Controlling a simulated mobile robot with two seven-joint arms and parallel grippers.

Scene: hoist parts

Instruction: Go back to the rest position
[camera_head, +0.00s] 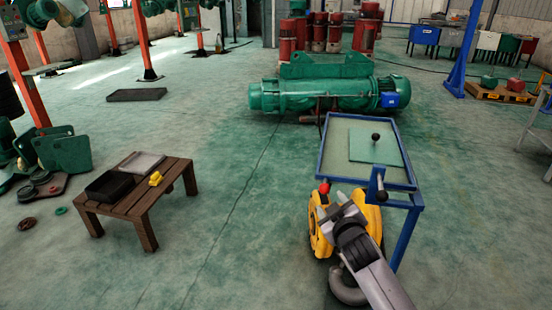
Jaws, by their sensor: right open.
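My right gripper (332,205) reaches in from the lower right. It is open, and I see nothing between its fingers. It shows in front of a yellow hoist part (317,232) with a grey hook (347,288) below it, by the near end of a blue-framed table (321,147). I cannot tell whether the gripper touches the yellow part. On the table lies a pale green plate (365,149) with a black ball knob (375,137). A red knob (324,187) shows at the table's near edge. My left gripper is not in view.
A low wooden table (133,204) at the left holds a black tray (109,186), a grey tray (141,162) and a small yellow object (155,178). A large green hoist (325,88) lies behind the blue table. The floor between the tables is clear.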

